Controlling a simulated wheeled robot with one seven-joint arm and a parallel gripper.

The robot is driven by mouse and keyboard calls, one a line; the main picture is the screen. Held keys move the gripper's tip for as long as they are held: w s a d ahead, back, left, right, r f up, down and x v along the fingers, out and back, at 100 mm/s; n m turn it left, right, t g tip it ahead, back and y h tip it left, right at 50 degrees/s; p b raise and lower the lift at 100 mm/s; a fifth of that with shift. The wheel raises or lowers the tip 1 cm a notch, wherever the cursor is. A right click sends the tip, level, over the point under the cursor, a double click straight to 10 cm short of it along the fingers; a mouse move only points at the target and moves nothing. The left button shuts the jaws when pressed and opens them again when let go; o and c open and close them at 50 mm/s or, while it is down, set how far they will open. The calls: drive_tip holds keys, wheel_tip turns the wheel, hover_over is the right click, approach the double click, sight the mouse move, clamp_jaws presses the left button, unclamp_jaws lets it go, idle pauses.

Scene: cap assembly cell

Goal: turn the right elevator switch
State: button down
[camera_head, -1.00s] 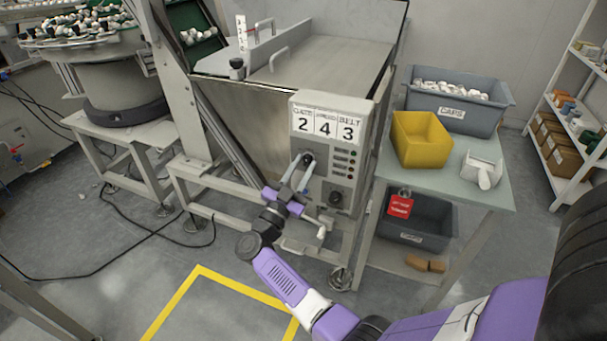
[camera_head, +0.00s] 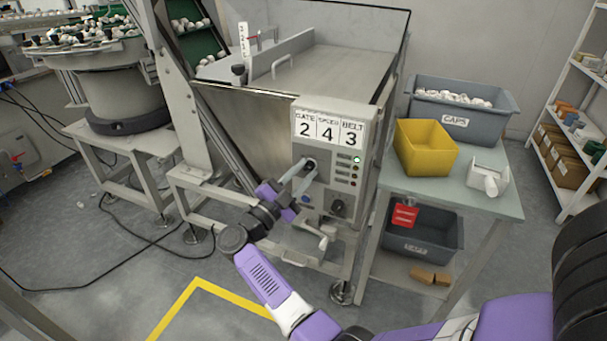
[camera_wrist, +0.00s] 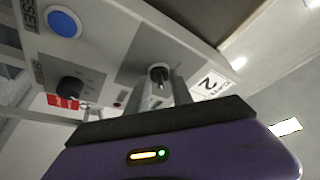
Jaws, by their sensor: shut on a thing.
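The grey control box (camera_head: 318,238) has a sign reading 2 4 3, two dark knobs and a column of small lamps. My gripper (camera_head: 301,172) is at the upper left knob (camera_head: 310,165), its fingers closed on it. In the wrist view this dark knob (camera_wrist: 158,73) sits between the two fingertips (camera_wrist: 162,84), partly hidden by them. The lower right knob (camera_head: 337,207) is untouched; it also shows in the wrist view (camera_wrist: 70,88). The top lamp (camera_head: 357,160) is bright green-white. I cannot read which knob is labelled as an elevator switch.
A crank handle (camera_head: 322,236) sticks out below the box, close to my arm. A side table (camera_head: 490,207) at the right carries a yellow bin (camera_head: 427,148) and a grey caps crate (camera_head: 470,117). A red tag (camera_head: 404,216) hangs at its front.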

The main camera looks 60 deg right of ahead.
drive_tip(key=c, duration=1.1)
unclamp_jaws()
drive_tip(key=shift+c, duration=0.2)
drive_tip(key=shift+a, duration=0.1)
drive_tip(key=v, duration=0.7)
drive_tip(key=shift+a+f, duration=0.2)
drive_tip(key=shift+a, duration=0.1)
